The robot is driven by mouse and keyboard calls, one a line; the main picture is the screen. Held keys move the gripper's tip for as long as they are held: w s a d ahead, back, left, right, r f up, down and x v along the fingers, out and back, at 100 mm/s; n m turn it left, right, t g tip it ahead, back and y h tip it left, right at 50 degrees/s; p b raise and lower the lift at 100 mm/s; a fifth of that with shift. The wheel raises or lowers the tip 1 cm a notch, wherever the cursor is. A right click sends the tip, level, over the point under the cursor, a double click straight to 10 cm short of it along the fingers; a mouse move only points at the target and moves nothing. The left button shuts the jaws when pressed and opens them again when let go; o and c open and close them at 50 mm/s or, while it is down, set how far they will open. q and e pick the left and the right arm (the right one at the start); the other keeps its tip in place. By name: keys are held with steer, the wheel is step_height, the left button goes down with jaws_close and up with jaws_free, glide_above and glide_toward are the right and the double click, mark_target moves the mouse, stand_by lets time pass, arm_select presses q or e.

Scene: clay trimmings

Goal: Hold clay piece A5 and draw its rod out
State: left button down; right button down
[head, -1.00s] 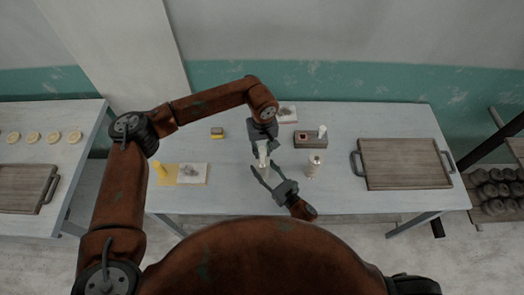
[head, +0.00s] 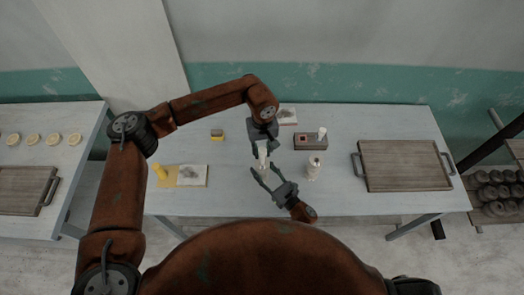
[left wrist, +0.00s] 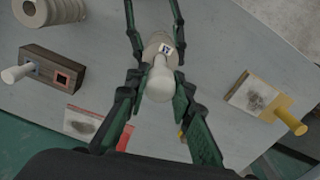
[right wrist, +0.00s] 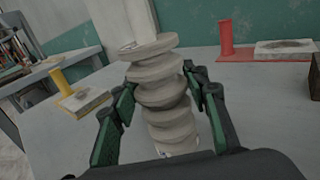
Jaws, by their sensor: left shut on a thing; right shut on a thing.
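The clay piece (right wrist: 165,95), pale and ridged like a stacked screw, stands near upright in the right wrist view. My right gripper (right wrist: 162,105) is shut on its sides. A smooth pale rod (right wrist: 141,20) rises from its top. In the left wrist view, the rod's rounded end (left wrist: 161,82) sits between the fingers of my left gripper (left wrist: 160,95), which is shut on it. Behind it is the clay's top (left wrist: 158,45) with a small tag, its lettering too small to read surely. In the head view my left gripper (head: 262,143) is just behind my right gripper (head: 268,178).
A second ridged clay piece (head: 314,168) stands close to the right. Behind it is a dark block (head: 303,142) with a square hole and a pale peg. A wooden tray (head: 405,165) lies farther right. A yellow pad with a post (head: 162,172) lies left.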

arm_select(q)
steer(key=shift+r, duration=0.1)
steer(key=shift+r, duration=2.35)
arm_select(e)
steer(key=c, duration=1)
jaws_free()
steer(key=shift+c, duration=0.2)
steer(key=v, duration=1.2)
steer(key=shift+d, duration=0.1)
